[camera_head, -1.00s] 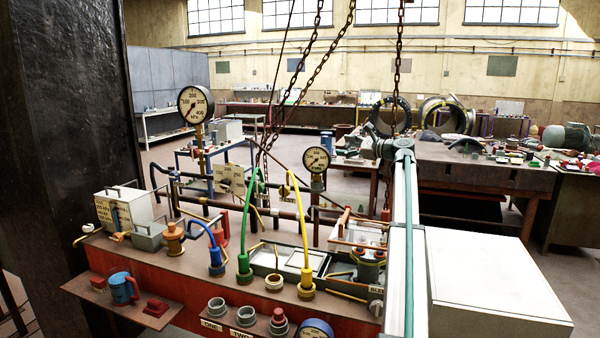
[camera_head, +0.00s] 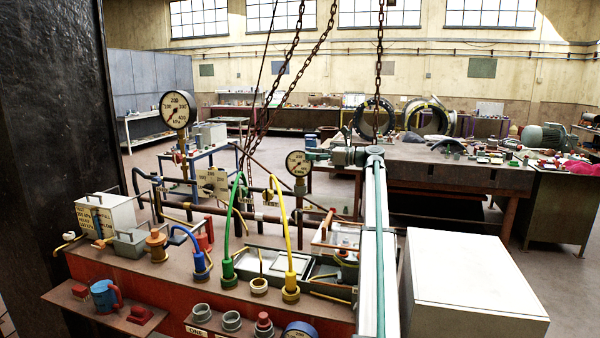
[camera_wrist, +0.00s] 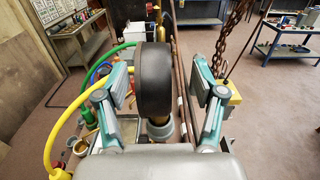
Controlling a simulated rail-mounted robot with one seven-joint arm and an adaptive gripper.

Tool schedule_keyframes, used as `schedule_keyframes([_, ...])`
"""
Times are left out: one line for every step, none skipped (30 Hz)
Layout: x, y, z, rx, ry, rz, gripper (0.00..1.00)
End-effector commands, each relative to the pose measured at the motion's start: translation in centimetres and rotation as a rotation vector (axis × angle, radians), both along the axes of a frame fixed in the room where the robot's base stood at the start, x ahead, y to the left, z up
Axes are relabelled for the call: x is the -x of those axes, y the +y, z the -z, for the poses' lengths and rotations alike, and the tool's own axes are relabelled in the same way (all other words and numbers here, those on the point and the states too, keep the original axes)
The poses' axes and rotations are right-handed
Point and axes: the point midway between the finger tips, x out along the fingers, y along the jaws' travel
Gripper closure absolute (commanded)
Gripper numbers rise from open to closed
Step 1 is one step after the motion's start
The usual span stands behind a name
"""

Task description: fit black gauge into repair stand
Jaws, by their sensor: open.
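The black gauge (camera_head: 300,163) has a round white dial facing the body camera and stands upright on a short post above the pipes. In the wrist view its thick black rim (camera_wrist: 153,80) is edge-on, with a grey and brown fitting (camera_wrist: 160,130) under it. My gripper (camera_wrist: 161,82) is open, one finger on each side of the gauge, with gaps visible; I see no grip on it. In the head view my gripper (camera_head: 322,154) is just right of the gauge, partly hidden. I cannot surely pick out the repair stand.
Yellow (camera_head: 283,230) and green (camera_head: 230,225) hoses arch up left of the gauge. A larger gauge (camera_head: 178,110) stands further left. Chains (camera_head: 290,70) hang behind the bench. Labelled sockets (camera_head: 215,320) line the front ledge. A white box (camera_head: 465,280) stands at right.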

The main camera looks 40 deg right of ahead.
Motion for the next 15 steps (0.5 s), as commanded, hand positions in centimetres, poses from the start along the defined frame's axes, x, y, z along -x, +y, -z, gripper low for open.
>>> schedule_keyframes([-0.2, 0.3, -0.2, 0.0, 0.0, -0.001, 0.31])
schedule_keyframes([-0.4, 0.5, -0.2, 0.0, 0.0, -0.001, 0.31])
schedule_keyframes([-0.7, 0.9, -0.3, 0.0, 0.0, -0.001, 0.31])
schedule_keyframes([-0.9, 1.2, -0.4, 0.0, 0.0, -0.001, 0.31])
schedule_keyframes([-1.2, 1.6, -0.5, 0.0, 0.0, -0.001, 0.31])
schedule_keyframes([-1.6, 2.0, -0.6, 0.0, 0.0, -0.001, 0.31])
schedule_keyframes([-1.8, 2.3, -0.7, 0.0, 0.0, -0.001, 0.31])
schedule_keyframes([-2.2, 2.6, -0.7, 0.0, 0.0, -0.001, 0.31])
schedule_keyframes([-2.7, 2.8, -0.6, 0.0, 0.0, -0.001, 0.31])
schedule_keyframes([-2.9, 3.0, -0.6, 0.0, 0.0, -0.001, 0.31])
schedule_keyframes([-3.2, 3.2, -0.6, 0.0, 0.0, -0.001, 0.31])
schedule_keyframes([-3.4, 3.3, -0.5, 0.0, 0.0, 0.0, 0.31])
schedule_keyframes([-3.5, 3.4, -0.5, 0.0, 0.0, 0.0, 0.31])
schedule_keyframes([-3.6, 3.5, -0.5, 0.0, 0.0, 0.0, 0.31])
schedule_keyframes([-3.6, 3.5, -0.5, 0.0, 0.0, 0.001, 0.31])
